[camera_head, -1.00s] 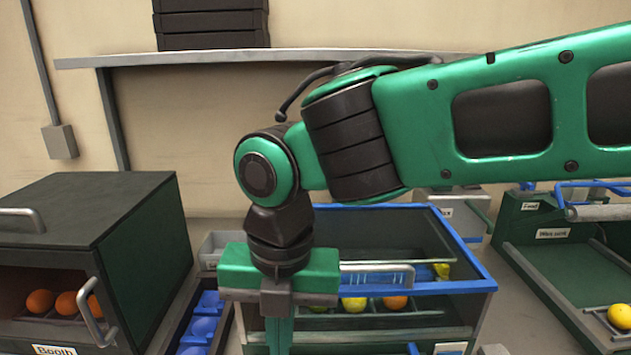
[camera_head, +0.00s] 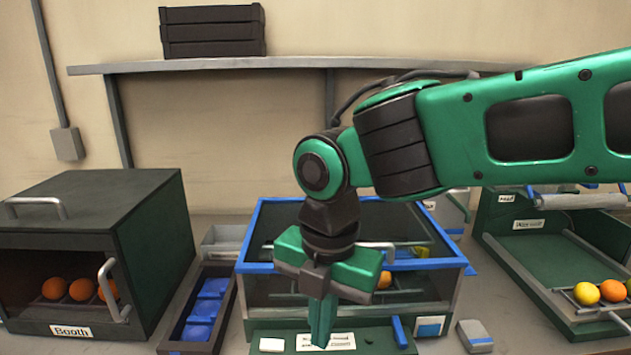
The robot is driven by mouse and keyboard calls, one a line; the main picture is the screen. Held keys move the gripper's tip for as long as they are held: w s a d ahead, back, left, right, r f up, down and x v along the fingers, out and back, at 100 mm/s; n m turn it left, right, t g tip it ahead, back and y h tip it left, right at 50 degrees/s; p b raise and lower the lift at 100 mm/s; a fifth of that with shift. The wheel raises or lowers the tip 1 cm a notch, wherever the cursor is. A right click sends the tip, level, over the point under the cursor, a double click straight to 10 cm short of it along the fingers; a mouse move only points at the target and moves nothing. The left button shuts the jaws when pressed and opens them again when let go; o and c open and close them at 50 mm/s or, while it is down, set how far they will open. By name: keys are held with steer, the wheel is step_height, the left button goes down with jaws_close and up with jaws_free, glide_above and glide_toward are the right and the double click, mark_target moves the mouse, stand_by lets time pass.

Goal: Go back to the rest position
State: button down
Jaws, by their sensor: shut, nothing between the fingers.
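My gripper (camera_head: 322,325) points down in front of the blue-rimmed glass-sided case (camera_head: 253,225) at the middle of the bench. Its green fingers are together, with nothing seen between them. The fingertips are over the case's front panel with its labels; I cannot tell whether they touch it. My green arm reaches in from the right and hides part of the case and some of the fruit in it. An orange (camera_head: 384,280) shows inside the case, just right of my gripper.
A dark booth (camera_head: 90,210) with several oranges stands at left. A tray of blue pads (camera_head: 200,312) lies beside it. At right is a green washer tray (camera_head: 540,262) with fruit (camera_head: 586,293) at its front. A grey box (camera_head: 474,336) sits front right. A shelf (camera_head: 230,64) crosses the wall.

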steer(key=w+d+f+m, duration=0.1)
steer(key=w+d+m, duration=0.1)
steer(key=d+m, duration=0.75)
steer(key=w+d+f+m, duration=0.1)
steer(key=w+d+m, duration=0.1)
steer(key=d+m, duration=0.75)
steer(key=s+d+f+m, duration=0.2)
steer(key=s+d+m, duration=0.4)
steer(key=d+m, duration=0.3)
steer(key=s+d+f+m, duration=0.3)
steer(key=s+d+m, duration=0.3)
steer(key=d+m, duration=0.3)
steer(key=d, duration=0.2)
steer(key=shift+d, duration=0.35)
steer(key=shift+w+f+g+h, duration=0.2)
steer(key=shift+w+g+h, duration=0.1)
steer(key=shift+w, duration=0.25)
steer(key=c, duration=2.4)
jaws_free()
steer(key=shift+c, duration=0.2)
